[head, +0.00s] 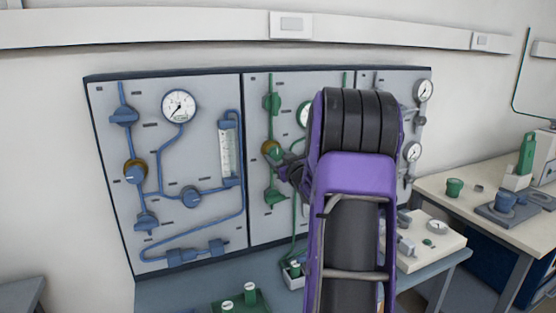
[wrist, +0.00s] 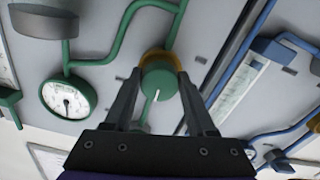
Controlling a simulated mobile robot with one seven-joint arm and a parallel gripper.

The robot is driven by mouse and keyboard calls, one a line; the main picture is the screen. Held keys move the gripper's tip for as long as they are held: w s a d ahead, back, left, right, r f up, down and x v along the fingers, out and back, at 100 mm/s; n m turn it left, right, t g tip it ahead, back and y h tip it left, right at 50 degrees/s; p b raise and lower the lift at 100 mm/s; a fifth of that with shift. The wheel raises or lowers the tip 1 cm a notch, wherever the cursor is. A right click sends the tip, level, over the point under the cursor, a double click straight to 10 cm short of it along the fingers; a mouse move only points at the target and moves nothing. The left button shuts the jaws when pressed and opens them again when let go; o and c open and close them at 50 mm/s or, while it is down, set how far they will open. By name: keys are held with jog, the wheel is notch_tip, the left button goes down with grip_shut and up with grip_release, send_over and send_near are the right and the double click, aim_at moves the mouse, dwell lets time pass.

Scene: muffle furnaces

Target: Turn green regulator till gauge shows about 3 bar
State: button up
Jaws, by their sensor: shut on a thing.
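The green regulator (wrist: 158,84) is a round knob with a white pointer line and a brass collar behind it, on the middle panel. My gripper (wrist: 158,90) has its two fingers on either side of this knob and is shut on it. In the head view the regulator (head: 276,154) shows just left of my gripper (head: 284,168), which is partly hidden by my purple arm. The green-framed gauge (wrist: 68,100) has a white dial in the wrist view; its reading is too small to tell. In the head view the gauge (head: 304,114) is mostly covered by my arm.
A blue line panel (head: 190,150) with its own gauge (head: 179,106) is on the left. A grey line panel (head: 412,90) is on the right, partly behind my arm. Below, a bench (head: 190,290) carries small green parts (head: 250,292).

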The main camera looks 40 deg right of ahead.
jog(key=o, duration=1.4)
jog(key=v, duration=1.7)
jog(key=shift+s, duration=0.25)
jog(key=shift+d, duration=0.1)
